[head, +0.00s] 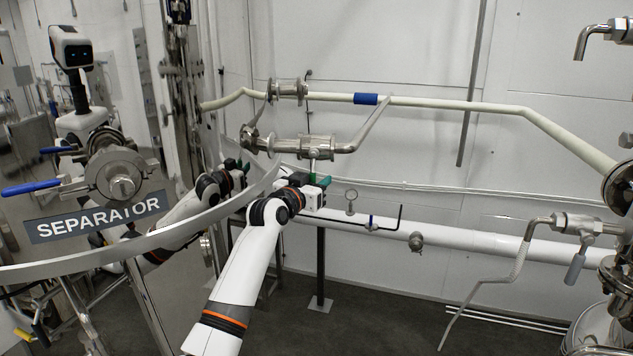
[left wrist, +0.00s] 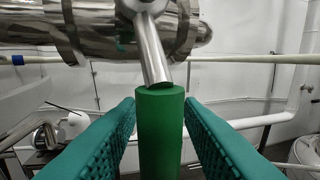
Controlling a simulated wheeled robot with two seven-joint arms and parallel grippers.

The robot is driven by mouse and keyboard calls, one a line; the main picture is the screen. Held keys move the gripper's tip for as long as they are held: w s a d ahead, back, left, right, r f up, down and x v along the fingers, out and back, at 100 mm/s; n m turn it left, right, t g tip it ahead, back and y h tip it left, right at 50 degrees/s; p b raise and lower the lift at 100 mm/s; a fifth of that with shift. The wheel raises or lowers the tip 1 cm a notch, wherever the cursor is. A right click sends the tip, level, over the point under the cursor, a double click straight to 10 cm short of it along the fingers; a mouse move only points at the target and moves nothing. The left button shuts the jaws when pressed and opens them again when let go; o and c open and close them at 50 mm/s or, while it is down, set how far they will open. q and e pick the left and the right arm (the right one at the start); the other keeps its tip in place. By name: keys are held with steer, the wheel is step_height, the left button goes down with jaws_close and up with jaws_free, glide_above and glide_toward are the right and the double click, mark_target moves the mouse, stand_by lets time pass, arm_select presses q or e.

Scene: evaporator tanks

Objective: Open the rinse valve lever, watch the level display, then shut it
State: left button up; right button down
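The rinse valve lever (left wrist: 160,125) has a green grip on a steel stem and hangs down from a steel pipe fitting (left wrist: 110,32) in the left wrist view. My left gripper (head: 320,181) is just below the steel valve pipe (head: 318,146) in the head view. Its two green finger pads stand open on either side of the grip, with a visible gap on each side. The fingers partly hide the lever in the head view. I cannot make out a level display. My right gripper is not in view.
A polished tank with a SEPARATOR sign (head: 97,217) and a blue-handled valve (head: 30,187) stands at left; it mirrors my body. A white pipe (head: 455,243) runs below the gripper. A cream pipe with a blue band (head: 366,99) runs above. More steel valves stand at right.

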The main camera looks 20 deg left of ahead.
arm_select(q)
steer(key=c, duration=0.6)
jaws_close()
steer(key=shift+d, duration=0.1)
